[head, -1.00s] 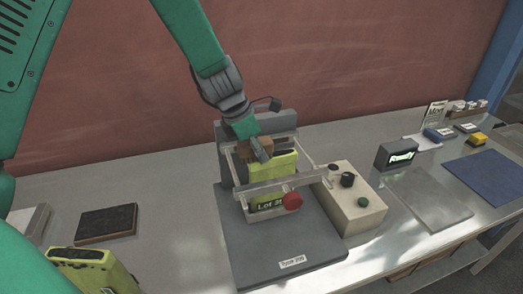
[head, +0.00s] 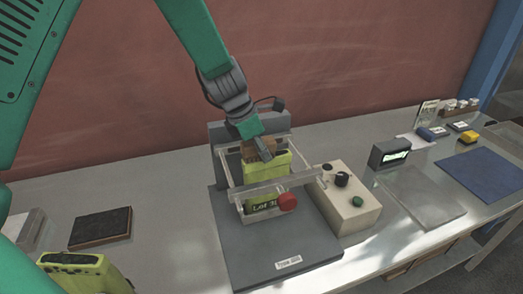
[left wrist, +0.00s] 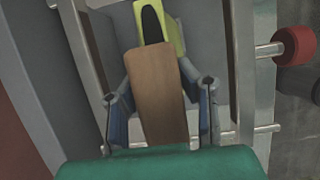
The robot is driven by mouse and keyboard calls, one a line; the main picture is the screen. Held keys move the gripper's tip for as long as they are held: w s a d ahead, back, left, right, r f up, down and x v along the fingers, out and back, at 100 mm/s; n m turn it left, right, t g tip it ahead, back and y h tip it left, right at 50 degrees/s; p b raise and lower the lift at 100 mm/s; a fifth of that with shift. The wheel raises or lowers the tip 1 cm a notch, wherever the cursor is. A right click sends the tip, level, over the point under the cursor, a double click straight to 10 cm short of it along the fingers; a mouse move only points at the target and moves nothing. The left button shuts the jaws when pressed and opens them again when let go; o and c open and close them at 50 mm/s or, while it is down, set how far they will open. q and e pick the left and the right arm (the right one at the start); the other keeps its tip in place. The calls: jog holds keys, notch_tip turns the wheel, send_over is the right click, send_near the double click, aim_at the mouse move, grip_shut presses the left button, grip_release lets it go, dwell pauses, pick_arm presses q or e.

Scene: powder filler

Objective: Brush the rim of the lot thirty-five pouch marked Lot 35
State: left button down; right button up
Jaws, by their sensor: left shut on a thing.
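The yellow-green pouch marked "Lot 3", its last digit hard to read (head: 264,190), stands upright inside a clear-walled frame (head: 240,187) on the grey machine. Its rim and dark mouth show in the left wrist view (left wrist: 151,22). My left gripper (head: 258,146) is shut on a brown wooden block-like brush (left wrist: 156,85), held over the pouch's rim. Whether the brush touches the rim I cannot tell. Its bristles are hidden. My right gripper is not in view.
A red knob (head: 288,201) sticks out of the frame's front. A control box (head: 346,197) stands just right. A lit display (head: 391,153) and a blue mat (head: 483,167) are right.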

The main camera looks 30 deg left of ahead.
aim_at(287, 151)
pick_arm(q)
jog(key=shift+w+d, duration=0.1)
jog(key=shift+w+d, duration=0.65)
jog(key=shift+w, duration=0.1)
dwell(0.3)
jog(key=shift+w+d, duration=0.7)
jog(key=shift+w, duration=0.15)
jog(key=shift+w+d, duration=0.7)
jog(key=shift+w, duration=0.15)
jog(key=shift+r, duration=3.05)
